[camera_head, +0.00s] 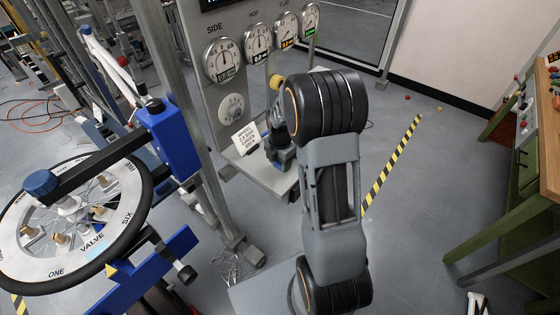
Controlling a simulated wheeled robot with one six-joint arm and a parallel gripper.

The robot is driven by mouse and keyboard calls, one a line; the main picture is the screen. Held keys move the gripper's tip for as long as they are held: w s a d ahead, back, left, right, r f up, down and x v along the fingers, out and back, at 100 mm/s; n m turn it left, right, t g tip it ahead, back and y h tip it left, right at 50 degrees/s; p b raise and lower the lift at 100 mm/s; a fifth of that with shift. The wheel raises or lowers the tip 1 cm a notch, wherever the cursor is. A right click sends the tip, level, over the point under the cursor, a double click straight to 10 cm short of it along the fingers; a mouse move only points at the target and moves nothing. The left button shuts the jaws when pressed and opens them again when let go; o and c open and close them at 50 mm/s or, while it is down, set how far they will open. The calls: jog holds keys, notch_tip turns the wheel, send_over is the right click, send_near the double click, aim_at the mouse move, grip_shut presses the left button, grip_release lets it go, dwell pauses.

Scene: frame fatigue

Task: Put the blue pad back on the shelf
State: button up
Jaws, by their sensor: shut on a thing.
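My gripper (279,140) is seen small and partly hidden behind my own arm, at the grey shelf below the dials. It is shut on a small dark blue thing, which looks like the blue pad (284,158), low at its fingertips. The pad is at or just above the shelf (259,174); I cannot tell whether it touches. My arm covers the right side of this spot. A white lettered card (246,138) stands on the shelf just left of my gripper.
Several round dials (258,43) are on the grey panel above the shelf. A spoked wheel (75,220) in a blue clamp frame (168,140) fills the left. A green-legged bench (535,175) stands at right. Floor with a yellow-black stripe (392,165) is open between.

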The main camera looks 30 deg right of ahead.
jog(key=shift+f, duration=0.25)
jog(key=shift+f, duration=0.1)
jog(key=shift+f, duration=0.15)
jog(key=o, duration=0.8)
notch_tip(320, 180, up, 14)
jog(key=b, duration=0.1)
jog(key=s+a+r+m+t, duration=0.1)
jog(key=s+a+m, duration=0.2)
jog(key=s+m, duration=0.2)
jog(key=s+a+r+m+t, duration=0.1)
jog(key=s+a+m, duration=0.2)
jog(key=m, duration=0.6)
jog(key=s+a+r+m+t, duration=0.1)
jog(key=s+a+m+t, duration=0.1)
jog(key=s+m, duration=0.6)
jog(key=shift+s+a, duration=0.1)
jog(key=shift+a, duration=0.75)
